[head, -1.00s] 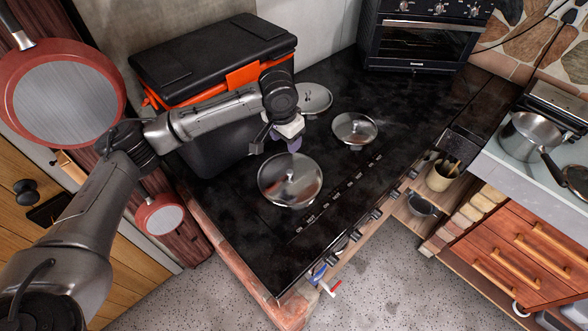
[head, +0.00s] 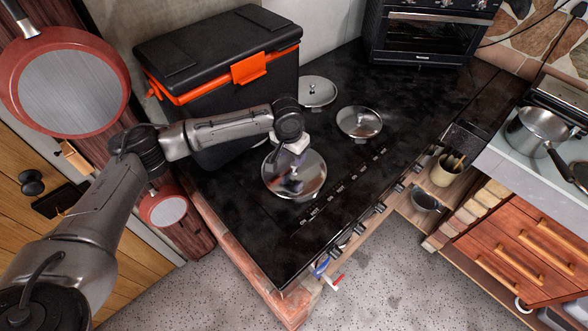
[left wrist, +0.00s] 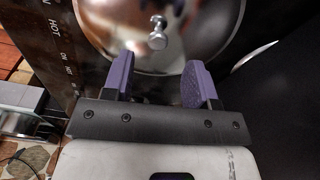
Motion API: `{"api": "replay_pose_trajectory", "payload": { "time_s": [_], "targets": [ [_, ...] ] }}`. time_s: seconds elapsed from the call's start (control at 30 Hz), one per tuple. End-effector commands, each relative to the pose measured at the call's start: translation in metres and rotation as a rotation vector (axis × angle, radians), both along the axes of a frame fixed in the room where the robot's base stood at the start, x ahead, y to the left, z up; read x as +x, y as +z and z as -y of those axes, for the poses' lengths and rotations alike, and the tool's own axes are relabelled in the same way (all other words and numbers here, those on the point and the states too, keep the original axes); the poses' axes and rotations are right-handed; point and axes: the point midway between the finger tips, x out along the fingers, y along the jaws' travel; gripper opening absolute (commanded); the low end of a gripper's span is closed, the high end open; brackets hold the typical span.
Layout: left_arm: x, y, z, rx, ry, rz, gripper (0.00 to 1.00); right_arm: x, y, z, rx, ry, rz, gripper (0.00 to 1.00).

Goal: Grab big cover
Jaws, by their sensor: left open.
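The big cover (head: 308,182) is a round, shiny metal lid lying on the black counter, the nearest and largest of three lids. It also fills the top of the left wrist view (left wrist: 110,28), with its knob (left wrist: 158,32) standing up near the middle. My left gripper (head: 291,168) is over the cover in the head view and hides its upper middle part. In the left wrist view its purple fingers (left wrist: 160,70) are apart with nothing between them, and the knob lies just beyond the fingertips. My right gripper is not in view.
Two smaller lids lie behind, one to the right (head: 360,123) and one at the back (head: 316,92). A black cooler box with an orange latch (head: 248,68) stands close behind my left arm. An oven (head: 417,35) is at the back right. The counter (head: 430,100) right of the lids is clear.

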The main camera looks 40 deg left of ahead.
Motion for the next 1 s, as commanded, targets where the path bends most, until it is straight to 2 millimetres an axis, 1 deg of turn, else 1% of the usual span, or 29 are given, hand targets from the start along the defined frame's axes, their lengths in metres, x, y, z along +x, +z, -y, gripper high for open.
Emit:
{"api": "replay_pose_trajectory", "payload": {
  "time_s": [0.2,0.33,0.47,0.7,1.0],
  "targets": [
    [0.004,-0.029,0.002,0.002,0.000,-0.002,0.53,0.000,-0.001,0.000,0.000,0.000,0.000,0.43],
    [0.006,-0.042,0.002,0.001,-0.001,-0.001,0.53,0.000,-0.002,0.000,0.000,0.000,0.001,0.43],
    [0.007,-0.047,0.002,0.001,-0.001,0.000,0.53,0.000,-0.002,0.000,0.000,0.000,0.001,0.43],
    [0.007,-0.047,0.002,0.001,-0.001,0.000,0.52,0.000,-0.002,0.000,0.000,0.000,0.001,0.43],
    [0.007,-0.047,0.002,0.001,-0.001,0.000,0.23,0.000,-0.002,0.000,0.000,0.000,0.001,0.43]
  ]
}}
